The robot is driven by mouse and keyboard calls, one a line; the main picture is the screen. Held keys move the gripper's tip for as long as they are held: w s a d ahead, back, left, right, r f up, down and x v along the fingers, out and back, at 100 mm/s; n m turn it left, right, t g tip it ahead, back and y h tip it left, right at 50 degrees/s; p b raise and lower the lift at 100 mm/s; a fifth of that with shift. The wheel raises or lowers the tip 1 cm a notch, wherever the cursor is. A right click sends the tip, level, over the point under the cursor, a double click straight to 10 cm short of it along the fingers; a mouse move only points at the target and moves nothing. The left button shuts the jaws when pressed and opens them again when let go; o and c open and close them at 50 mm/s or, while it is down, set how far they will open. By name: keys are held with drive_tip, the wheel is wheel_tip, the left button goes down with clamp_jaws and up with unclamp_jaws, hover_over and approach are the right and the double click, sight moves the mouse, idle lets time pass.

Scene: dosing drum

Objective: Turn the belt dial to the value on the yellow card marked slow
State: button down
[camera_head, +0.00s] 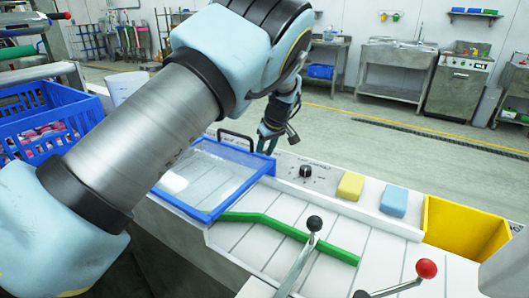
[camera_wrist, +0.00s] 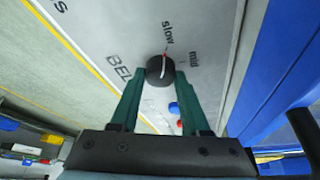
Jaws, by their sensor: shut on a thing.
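The belt dial (camera_wrist: 160,71) is a round black knob on a pale panel, with "BELT" partly readable beside it. I cannot make out a yellow card marked slow in either view.
Another black knob (camera_head: 305,171) stands on the panel top, beside a yellow block (camera_head: 350,185) and a blue block (camera_head: 393,201). A blue-framed clear lid (camera_head: 205,215), a yellow bin (camera_head: 430,215) and two levers stand close by. A blue crate (camera_head: 85,112) is at left.

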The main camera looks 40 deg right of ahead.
drive_tip(key=shift+c, duration=1.9)
unclamp_jaws()
drive_tip(key=b+v, duration=0.2)
drive_tip(key=v, duration=0.8)
drive_tip(key=shift+r+b, duration=0.3)
drive_tip(key=shift+r, duration=0.1)
drive_tip(key=shift+s, duration=0.1)
